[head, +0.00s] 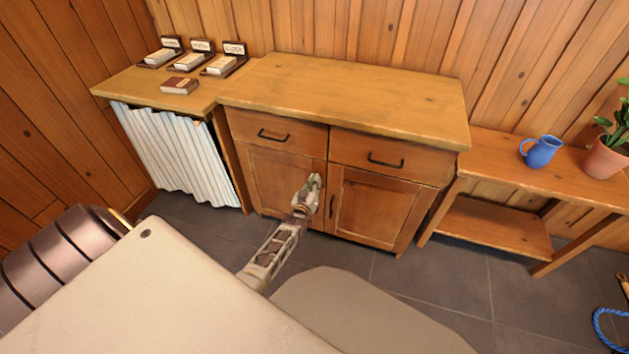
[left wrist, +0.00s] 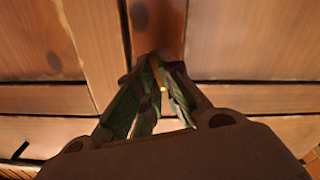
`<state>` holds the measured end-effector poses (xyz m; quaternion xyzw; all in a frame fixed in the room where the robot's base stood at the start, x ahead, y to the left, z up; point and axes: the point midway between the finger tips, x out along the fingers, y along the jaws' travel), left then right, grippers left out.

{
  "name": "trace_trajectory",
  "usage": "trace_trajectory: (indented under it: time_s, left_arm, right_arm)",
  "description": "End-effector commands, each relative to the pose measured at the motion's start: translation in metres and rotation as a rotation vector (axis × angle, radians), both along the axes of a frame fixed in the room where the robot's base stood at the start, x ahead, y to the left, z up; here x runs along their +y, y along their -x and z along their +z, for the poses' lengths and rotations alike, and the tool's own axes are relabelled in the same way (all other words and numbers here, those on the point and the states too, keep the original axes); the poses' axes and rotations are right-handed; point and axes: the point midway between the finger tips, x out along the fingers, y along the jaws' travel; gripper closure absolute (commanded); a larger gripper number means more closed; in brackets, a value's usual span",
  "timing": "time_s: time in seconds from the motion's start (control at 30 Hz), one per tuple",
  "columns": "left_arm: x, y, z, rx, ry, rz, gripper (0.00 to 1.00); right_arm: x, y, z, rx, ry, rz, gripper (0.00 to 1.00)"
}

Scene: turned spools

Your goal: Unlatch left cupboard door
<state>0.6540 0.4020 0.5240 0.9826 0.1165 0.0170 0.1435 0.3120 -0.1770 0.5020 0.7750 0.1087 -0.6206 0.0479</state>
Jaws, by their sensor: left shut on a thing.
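The left cupboard door (head: 268,178) is a wooden panel under the left drawer and looks closed, flush with the front. My left gripper (head: 314,182) is at this door's right edge, where its handle would be. The handle is hidden by the fingers. In the left wrist view the fingers of my left gripper (left wrist: 157,72) are close together against the wood, with a small yellowish bit between them. The gripper is shut on what seems to be the handle. The right cupboard door (head: 370,208) is closed, with a dark upright handle (head: 332,207). My right gripper is out of view.
Two drawers with dark handles (head: 273,136) sit above the doors. A striped curtain (head: 178,155) hangs at the left. Grey floor (head: 440,275) lies open before the cupboard.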

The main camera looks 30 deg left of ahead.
Motion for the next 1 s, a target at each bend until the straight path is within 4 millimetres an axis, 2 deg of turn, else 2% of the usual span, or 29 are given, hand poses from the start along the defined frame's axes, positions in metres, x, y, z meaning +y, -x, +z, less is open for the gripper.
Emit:
trace_trajectory:
  time_s: [0.4,0.97,1.0]
  left_arm:
    - [-0.001,0.000,0.000,0.062,-0.253,0.001,1.00]
    - [-0.001,0.000,-0.001,0.073,-0.299,0.000,1.00]
    - [-0.001,0.000,-0.001,0.073,-0.299,0.000,0.89]
  right_arm:
    - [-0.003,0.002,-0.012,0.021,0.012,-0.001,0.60]
    - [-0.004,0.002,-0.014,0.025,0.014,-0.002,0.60]
    - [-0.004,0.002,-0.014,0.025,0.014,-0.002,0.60]
